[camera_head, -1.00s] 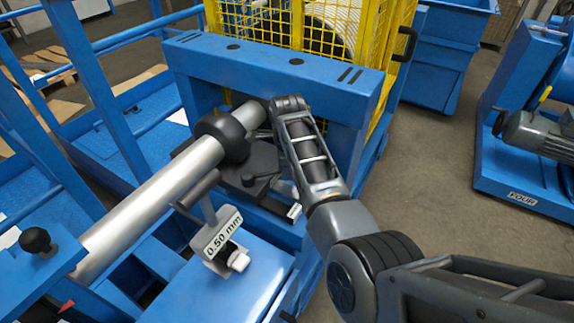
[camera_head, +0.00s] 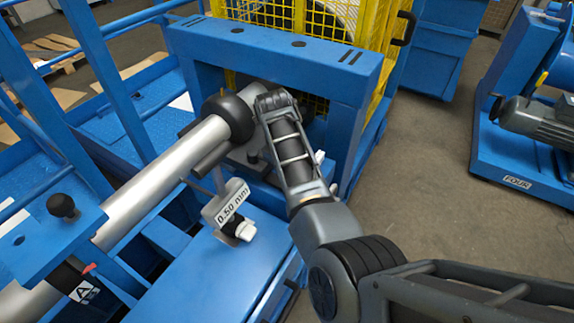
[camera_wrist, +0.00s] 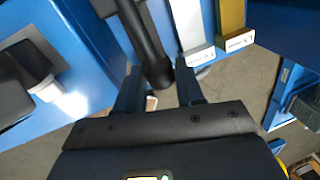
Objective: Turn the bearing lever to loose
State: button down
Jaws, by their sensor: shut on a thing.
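My gripper (camera_wrist: 158,84) shows in the wrist view with one finger on each side of a dark round bar, which I take to be the bearing lever (camera_wrist: 143,32); the jaws are shut on it near its rounded end. In the head view my arm hides the gripper and the lever. The black bearing housing (camera_head: 228,118) sits around the silver shaft (camera_head: 160,180), just left of my arm's far end. Which setting the lever points to cannot be told.
A "0.50 mm" plate (camera_head: 232,203) stands beside the shaft above a blue cover. A blue frame beam (camera_head: 280,55) and a yellow mesh guard (camera_head: 385,35) are behind. Two labelled bars, grey (camera_wrist: 192,28) and yellow (camera_wrist: 232,22), lie near the gripper. Open floor (camera_head: 430,170) is at right.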

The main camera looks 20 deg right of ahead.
jog(key=shift+s+a+m, duration=0.15)
jog(key=shift+a+m, duration=0.05)
jog(key=shift+m, duration=0.1)
jog(key=shift+a, duration=0.1)
jog(key=c, duration=0.7)
grip_release()
jog(key=r, duration=0.2)
jog(key=a+r, duration=0.1)
jog(key=r, duration=0.4)
jog(key=shift+s+a+r, duration=0.15)
jog(key=shift+s+r, duration=0.15)
jog(key=shift+r, duration=0.05)
